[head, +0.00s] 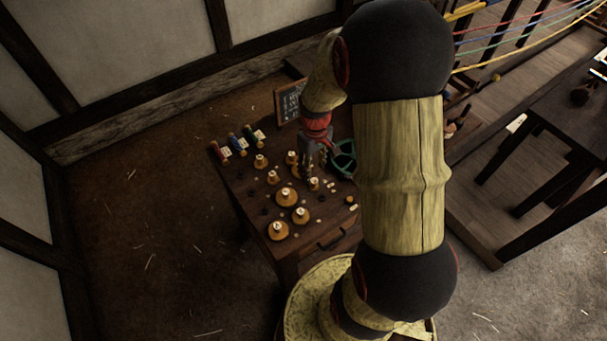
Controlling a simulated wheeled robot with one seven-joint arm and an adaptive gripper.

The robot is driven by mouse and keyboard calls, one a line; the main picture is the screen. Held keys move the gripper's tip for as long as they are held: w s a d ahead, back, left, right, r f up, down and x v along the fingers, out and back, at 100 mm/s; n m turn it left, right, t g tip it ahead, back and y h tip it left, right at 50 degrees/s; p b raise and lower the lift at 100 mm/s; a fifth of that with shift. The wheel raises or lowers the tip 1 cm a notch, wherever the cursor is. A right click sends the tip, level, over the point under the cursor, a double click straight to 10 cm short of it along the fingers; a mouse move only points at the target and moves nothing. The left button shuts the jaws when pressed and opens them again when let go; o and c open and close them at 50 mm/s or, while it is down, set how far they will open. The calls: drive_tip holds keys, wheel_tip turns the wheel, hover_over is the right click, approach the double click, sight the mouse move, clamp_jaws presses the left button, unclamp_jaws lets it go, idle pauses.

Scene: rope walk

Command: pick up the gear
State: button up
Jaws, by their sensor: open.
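No gear can be told apart for certain at this size. A green spoked ring (343,159), shaped like a wheel, lies on the right side of the small dark wooden table (244,207), partly hidden by my arm. Several small dark round pieces (267,211) lie among the wooden discs; their shape is too small to read. My gripper (312,163) is open, over the back of the table, just left of the green ring. I cannot tell its height above the tabletop or see anything held between its fingers.
Several golden discs with white-topped knobs (286,197) crowd the tabletop. Red, blue and green spools (237,143) line its back left edge. A small framed slate (289,101) stands behind. Coloured ropes (520,30) and a dark table (565,110) are at right. The left floor is clear.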

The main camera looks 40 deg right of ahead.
sight(314, 181)
drive_tip(key=shift+s+a, duration=0.1)
drive_tip(key=shift+s, duration=0.05)
drive_tip(key=shift+n, duration=0.3)
drive_tip(key=f+b, duration=0.1)
drive_tip(key=f, duration=0.1)
drive_tip(key=f+b, duration=0.1)
drive_tip(key=f, duration=0.4)
drive_tip(key=shift+d+f+b, duration=0.3)
drive_tip(key=shift+f+b, duration=0.1)
drive_tip(key=shift+c, duration=0.4)
drive_tip(key=c, duration=1)
